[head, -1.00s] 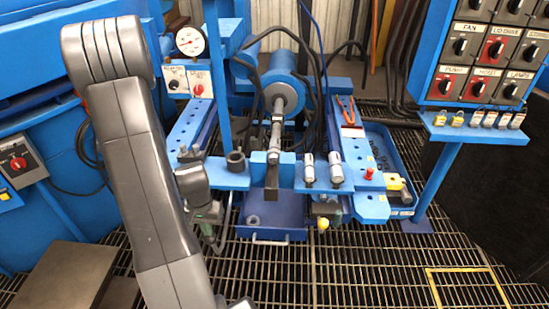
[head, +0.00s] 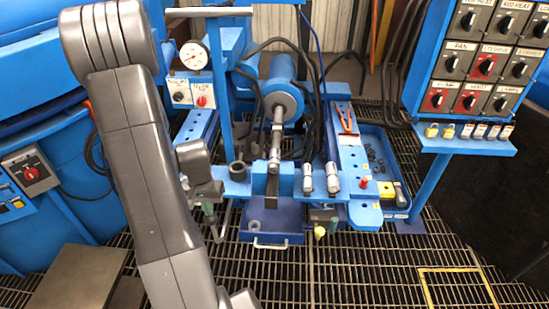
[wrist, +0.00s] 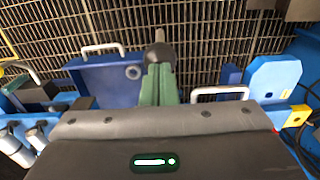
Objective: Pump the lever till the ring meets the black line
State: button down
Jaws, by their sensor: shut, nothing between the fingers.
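A tall blue upright (head: 223,90) with a grey crossbar (head: 208,12) stands behind my arm in the head view; I cannot tell whether it is the lever. The blue cylinder (head: 283,88) has a grey rod (head: 277,135) reaching toward the front crossbeam. A loose ring (head: 255,225) lies in the blue tray (head: 276,219); it also shows in the wrist view (wrist: 133,72). No black line can be made out. My gripper (head: 209,210) points down left of the tray, partly hidden by my arm. Its green fingers (wrist: 158,85) are together and empty in the wrist view.
A pressure gauge (head: 193,56) stands at the left. A switch panel (head: 485,60) is at the right, with padlocks on its shelf (head: 465,138). Red-handled pliers (head: 346,118) lie on the right rail (head: 350,155). Grated floor (head: 340,270) in front is open.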

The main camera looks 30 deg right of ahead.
jog(key=shift+f, duration=0.1)
notch_tip(320, 180, down, 11)
jog(key=s+a+b, duration=0.2)
jog(key=b, duration=0.8)
jog(key=r+p, duration=0.3)
jog(key=r, duration=0.1)
jog(key=w+d+r+p, duration=0.1)
jog(key=r+p, duration=0.2)
jog(key=w+d+r+p, duration=0.1)
jog(key=r+p, duration=0.2)
jog(key=r, duration=0.1)
jog(key=shift+r, duration=0.3)
jog(key=shift+f, duration=0.1)
